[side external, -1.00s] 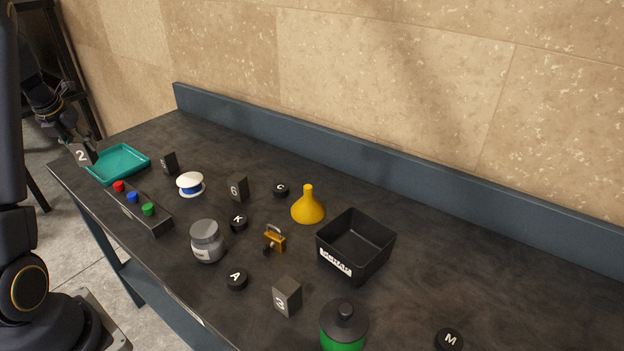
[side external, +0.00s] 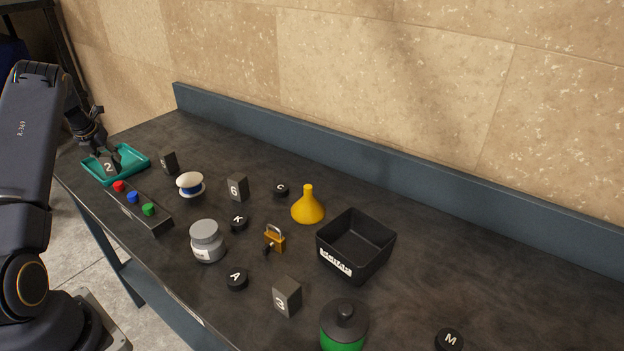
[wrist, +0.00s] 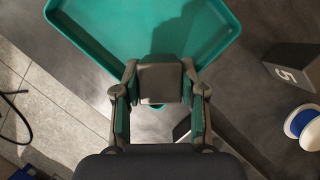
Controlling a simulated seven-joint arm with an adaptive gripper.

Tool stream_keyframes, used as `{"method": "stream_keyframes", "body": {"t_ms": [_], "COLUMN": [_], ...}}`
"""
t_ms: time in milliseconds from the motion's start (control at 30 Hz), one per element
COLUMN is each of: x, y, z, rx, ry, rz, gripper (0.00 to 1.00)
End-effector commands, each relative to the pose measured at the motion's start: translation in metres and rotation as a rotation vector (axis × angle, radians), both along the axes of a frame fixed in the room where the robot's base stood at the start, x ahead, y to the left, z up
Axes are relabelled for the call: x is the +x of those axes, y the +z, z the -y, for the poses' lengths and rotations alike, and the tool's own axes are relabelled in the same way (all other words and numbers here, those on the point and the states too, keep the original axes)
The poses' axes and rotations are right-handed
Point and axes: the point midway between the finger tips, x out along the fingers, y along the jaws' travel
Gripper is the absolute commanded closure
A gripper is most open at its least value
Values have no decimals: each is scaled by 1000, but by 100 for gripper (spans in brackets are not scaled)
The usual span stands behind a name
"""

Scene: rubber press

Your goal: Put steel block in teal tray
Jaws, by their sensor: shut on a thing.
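The steel block (side external: 109,167), marked 2, is a dark grey block at the far left of the bench in the side view. My gripper (side external: 99,150) is shut on it from above. In the wrist view the block (wrist: 160,84) sits between the two fingers of my gripper (wrist: 160,92). The teal tray (side external: 133,152) is shallow and lies at the bench's left end. The block appears over the tray in the side view, near its front rim. In the wrist view the block overlaps the near edge of the tray (wrist: 75,22). I cannot tell whether it touches the tray.
A box with red, blue and green buttons (side external: 146,214) stands just in front of the tray. A block marked 5 (side external: 169,163) and a white and blue spool (side external: 190,184) are to its right. A black scrap bin (side external: 356,246) stands farther right.

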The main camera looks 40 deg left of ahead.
Motion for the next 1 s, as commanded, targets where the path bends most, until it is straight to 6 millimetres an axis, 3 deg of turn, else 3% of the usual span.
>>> {"method": "stream_keyframes", "body": {"t_ms": [467, 500, 700, 1000], "x": [1, 0, 0, 0], "y": [-10, -12, -12, -10], "z": [-1, 0, 0, 0], "rx": [6, 1, 1, 1], "ry": [1, 0, 0, 0], "rz": [4, 1, 1, 1], "gripper": [100, 55, 34, 34]}}
